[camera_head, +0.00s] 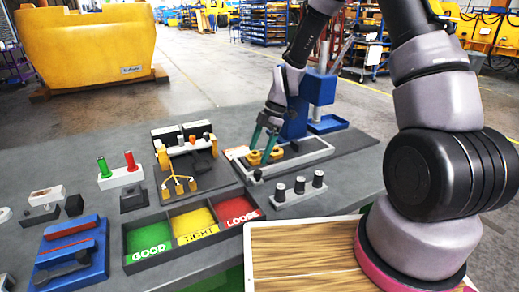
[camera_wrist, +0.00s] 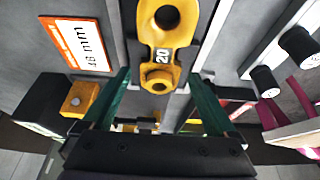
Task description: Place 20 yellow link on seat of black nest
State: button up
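In the head view yellow link shapes (camera_head: 254,157) lie in the grey-rimmed tray below my gripper (camera_head: 263,143). My gripper's green fingers (camera_wrist: 162,92) stand apart on either side of the link's small end, with gaps to it. The black nest is not clearly identifiable.
A blue press (camera_head: 318,90) stands behind the tray. Bins marked GOOD (camera_head: 150,243), TIGHT (camera_head: 195,225) and LOOSE (camera_head: 238,212) lie nearer, left.

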jog(key=v, duration=0.7)
jog(key=shift+r, duration=0.35)
jog(key=shift+d, duration=0.1)
